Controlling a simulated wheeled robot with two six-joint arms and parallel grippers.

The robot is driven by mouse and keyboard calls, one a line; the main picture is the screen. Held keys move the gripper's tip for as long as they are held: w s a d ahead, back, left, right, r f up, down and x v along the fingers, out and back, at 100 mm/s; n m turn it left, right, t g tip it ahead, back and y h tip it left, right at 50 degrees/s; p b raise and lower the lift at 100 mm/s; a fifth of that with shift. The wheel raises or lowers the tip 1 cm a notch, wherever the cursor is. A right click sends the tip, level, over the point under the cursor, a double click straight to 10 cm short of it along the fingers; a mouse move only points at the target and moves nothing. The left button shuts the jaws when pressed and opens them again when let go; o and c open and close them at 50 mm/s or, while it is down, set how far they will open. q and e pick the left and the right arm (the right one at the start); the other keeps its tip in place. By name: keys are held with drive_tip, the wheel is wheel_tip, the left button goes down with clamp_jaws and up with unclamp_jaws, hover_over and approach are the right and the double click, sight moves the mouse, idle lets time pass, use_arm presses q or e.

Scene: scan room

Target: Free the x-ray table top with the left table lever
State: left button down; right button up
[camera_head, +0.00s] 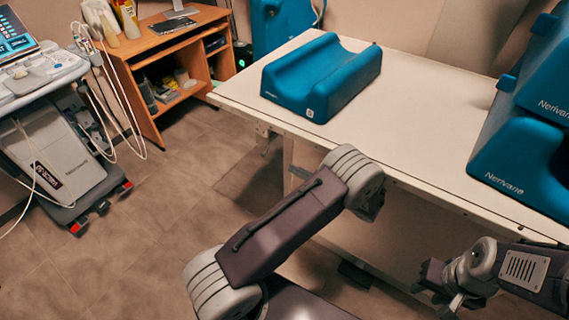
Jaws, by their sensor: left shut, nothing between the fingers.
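The x-ray table top (420,135) is a long pale slab running from upper left to lower right. A small pale fitting (262,131) sits under its front edge near the left end; I cannot tell whether it is the left table lever. My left arm rises from the bottom middle, and its wrist bends down in front of the table's front side. My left gripper (371,208) is shut and empty, mostly hidden behind the wrist. My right gripper (452,298) is low at the right, beside the table front; its fingers are too unclear to read.
A blue cradle-shaped cushion (325,75) lies on the table top, and blue Nerivane blocks (520,165) stand at its right. An ultrasound cart (60,150) and a wooden desk (165,60) stand at the left. The floor (160,225) between cart and table is clear.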

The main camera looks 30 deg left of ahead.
use_arm(q)
drive_tip(key=v, duration=0.4)
drive_tip(key=shift+s+d+r, duration=0.1)
drive_tip(key=shift+d, duration=0.1)
drive_tip(key=s+f+n+g+h, duration=0.1)
drive_tip(key=s+n+g+h, duration=0.6)
drive_tip(key=s+h, duration=0.7)
drive_tip(key=s+d+r+n+t+h+p, duration=0.1)
drive_tip(key=r+n+t+p, duration=0.1)
drive_tip(key=r+p, duration=0.7)
drive_tip(key=s+d+r+n+t+p, duration=0.2)
drive_tip(key=r+n+p, duration=0.1)
drive_tip(key=r+p, duration=0.6)
wheel_tip(320, 180, up, 2)
drive_tip(key=shift+r+n+t+h+p, duration=0.1)
drive_tip(key=shift+n+t+h+p, duration=0.2)
drive_tip(key=shift+n+t+h, duration=0.1)
